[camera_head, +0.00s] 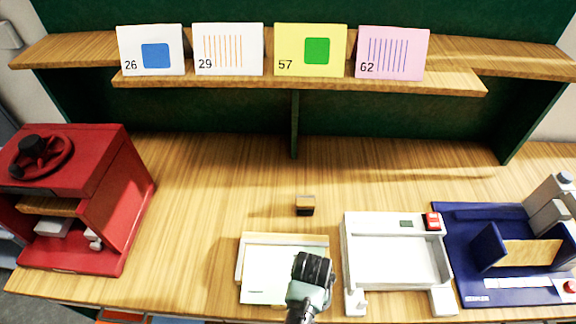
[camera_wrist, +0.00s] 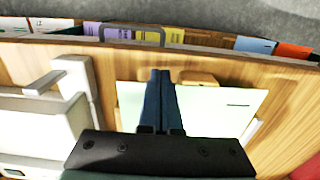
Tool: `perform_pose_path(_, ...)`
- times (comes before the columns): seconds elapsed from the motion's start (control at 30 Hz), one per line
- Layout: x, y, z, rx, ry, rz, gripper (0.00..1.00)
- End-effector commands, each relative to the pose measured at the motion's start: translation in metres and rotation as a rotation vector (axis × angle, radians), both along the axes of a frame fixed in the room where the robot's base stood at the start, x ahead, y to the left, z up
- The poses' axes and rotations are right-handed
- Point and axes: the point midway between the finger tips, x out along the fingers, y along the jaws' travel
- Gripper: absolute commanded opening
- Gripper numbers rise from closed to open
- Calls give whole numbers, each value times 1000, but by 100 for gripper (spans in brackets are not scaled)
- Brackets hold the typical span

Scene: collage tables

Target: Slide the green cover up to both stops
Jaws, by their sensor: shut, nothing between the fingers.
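The green cover looks like a pale mint sheet (camera_head: 268,284) lying flat at the front middle of the table. In the head view I cannot tell whether the cover touches either strip. My gripper (camera_head: 311,270) is over the cover's right part and hides some of it. In the wrist view the shut, empty blue fingers (camera_wrist: 160,80) stand in front of the cover (camera_wrist: 225,110). Whether the tips touch it is unclear. A small wooden piece (camera_wrist: 198,78) shows beside the fingertips.
A white tray-like device (camera_head: 395,262) stands close on the right, with a blue fixture (camera_head: 470,285) beyond it. A red press (camera_head: 85,200) stands at left. Cards (camera_head: 228,50) line the shelf. Table between press and cover is clear.

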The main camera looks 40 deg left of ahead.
Motion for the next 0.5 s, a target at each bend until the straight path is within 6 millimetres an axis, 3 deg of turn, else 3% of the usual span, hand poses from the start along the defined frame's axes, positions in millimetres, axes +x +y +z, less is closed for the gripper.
perform_pose_path(0.27,-9,-6,3,0,0,0,0)
perform_pose_path(0.5,-9,-6,27,0,0,0,0)
